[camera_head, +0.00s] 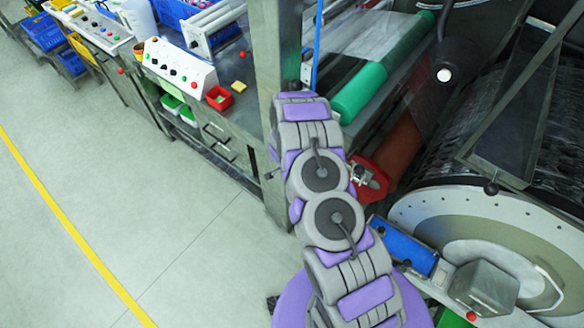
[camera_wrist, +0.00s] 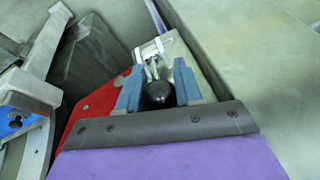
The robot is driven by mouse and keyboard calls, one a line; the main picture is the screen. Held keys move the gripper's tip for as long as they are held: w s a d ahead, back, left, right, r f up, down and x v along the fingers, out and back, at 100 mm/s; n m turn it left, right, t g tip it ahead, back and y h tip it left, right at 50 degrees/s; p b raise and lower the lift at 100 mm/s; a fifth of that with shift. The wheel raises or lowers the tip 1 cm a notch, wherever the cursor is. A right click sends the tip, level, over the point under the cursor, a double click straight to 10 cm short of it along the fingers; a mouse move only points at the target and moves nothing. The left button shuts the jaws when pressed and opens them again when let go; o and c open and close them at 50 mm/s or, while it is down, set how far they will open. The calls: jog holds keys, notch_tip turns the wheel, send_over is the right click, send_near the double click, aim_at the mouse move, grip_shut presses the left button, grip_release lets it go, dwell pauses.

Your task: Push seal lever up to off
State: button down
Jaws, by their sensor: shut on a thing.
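The seal lever shows in the wrist view as a black ball knob (camera_wrist: 158,97) on a thin metal rod. The rod runs up to a bright metal fitting (camera_wrist: 152,50) on a grey plate. My gripper (camera_wrist: 158,86) has its two blue-grey fingers on either side of the knob and is shut on it. The palm hides the near side of the knob. In the head view my arm reaches up to a grey metal post (camera_head: 281,45). The lever and my fingertips cannot be made out there.
A red plate (camera_wrist: 92,107) lies close left of the fingers. In the head view, a white button box (camera_head: 180,68) and red bin (camera_head: 219,98) stand on the bench left of the post. A green roll (camera_head: 358,92) and large drum (camera_head: 480,225) are right. Floor at left is clear.

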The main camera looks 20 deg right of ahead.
dwell(0.3)
jog(key=c, duration=1.2)
grip_release()
jog(key=o, duration=0.4)
jog(key=shift+w+d+f, duration=0.1)
jog(key=shift+w, duration=0.15)
jog(key=shift+s, duration=0.1)
jog(key=p+v, duration=0.2)
jog(key=v, duration=1.5)
jog(key=shift+r, duration=0.25)
